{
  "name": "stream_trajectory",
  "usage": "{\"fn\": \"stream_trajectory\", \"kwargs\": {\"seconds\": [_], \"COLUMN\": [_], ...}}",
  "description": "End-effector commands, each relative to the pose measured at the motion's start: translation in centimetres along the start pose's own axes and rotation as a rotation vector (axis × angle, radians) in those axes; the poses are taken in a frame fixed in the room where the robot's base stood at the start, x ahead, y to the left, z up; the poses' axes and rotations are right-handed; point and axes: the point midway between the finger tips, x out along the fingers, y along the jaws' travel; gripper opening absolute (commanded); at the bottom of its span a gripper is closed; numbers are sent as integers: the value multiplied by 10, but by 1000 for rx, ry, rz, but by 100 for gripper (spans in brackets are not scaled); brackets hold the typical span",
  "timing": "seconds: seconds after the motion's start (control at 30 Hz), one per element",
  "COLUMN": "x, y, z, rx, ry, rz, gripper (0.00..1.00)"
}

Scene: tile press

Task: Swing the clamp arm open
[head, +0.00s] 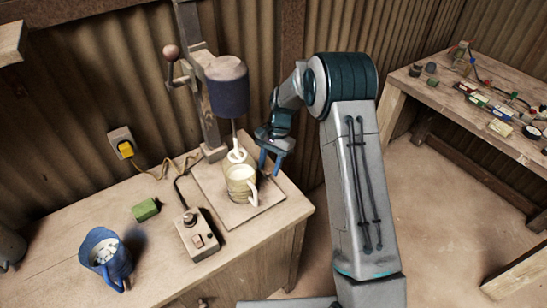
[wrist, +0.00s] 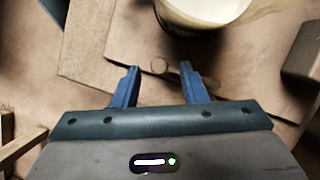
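I cannot make out a clamp arm for certain. A stand with a wooden column (head: 204,105) carries a dark blue motor head (head: 227,88) with a pale whisk (head: 237,153) hanging below it. A lever with a reddish round knob (head: 171,52) sticks out at the column's left. A cream mug (head: 241,184) stands under the whisk; it also shows at the top of the wrist view (wrist: 205,10). My gripper (head: 269,165) is open, its blue fingers pointing down beside the mug. In the wrist view a small rounded part, perhaps the mug's handle, lies between the fingertips (wrist: 160,68).
A control box (head: 197,236), a green block (head: 146,210) and a blue mug (head: 105,258) with pale pieces stand on the bench (head: 60,235). A yellow plug (head: 126,149) sits in the wall outlet. A second bench (head: 480,125) with small parts is at the right.

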Motion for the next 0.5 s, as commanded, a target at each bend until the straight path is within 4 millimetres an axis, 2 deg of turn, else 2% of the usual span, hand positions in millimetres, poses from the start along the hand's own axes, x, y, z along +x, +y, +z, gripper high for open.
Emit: {"fn": "stream_trajectory", "kwargs": {"seconds": [0.17,0.5], "x": [-18,-96], "y": [-1,-1], "z": [-2,-3], "rx": [0,0], "ry": [4,5], "rz": [-3,-4], "gripper": [39,39]}}
